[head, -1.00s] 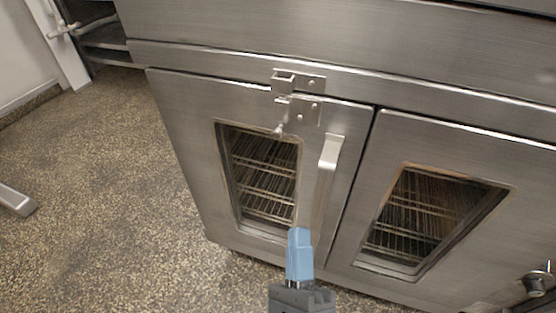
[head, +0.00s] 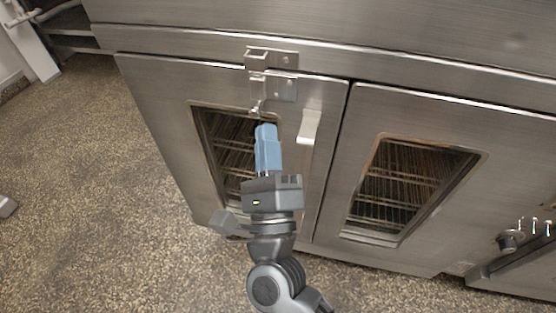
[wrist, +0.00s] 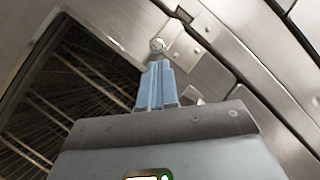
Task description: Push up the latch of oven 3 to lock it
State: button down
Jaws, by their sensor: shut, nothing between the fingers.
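The oven (head: 330,110) fills the upper middle of the head view, with two closed windowed doors. The latch (head: 257,103) hangs at the top of the left door, with its knob low and its catch bracket (head: 258,58) above on the frame. My gripper (head: 266,130) is shut and empty, its blue fingers pointing up just below the latch knob. In the wrist view the latch knob (wrist: 157,44) is just beyond the fingertips (wrist: 160,65). I cannot tell whether they touch. No oven number is visible.
The left door's handle (head: 309,127) stands out just right of my gripper. A control knob (head: 508,241) is at the lower right. An open rack (head: 66,28) stands at the upper left. The speckled floor (head: 110,200) at left is mostly clear.

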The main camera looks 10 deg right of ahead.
jog(key=shift+w+a+r, duration=0.15)
jog(key=shift+a+r, duration=0.1)
jog(key=shift+r, duration=0.05)
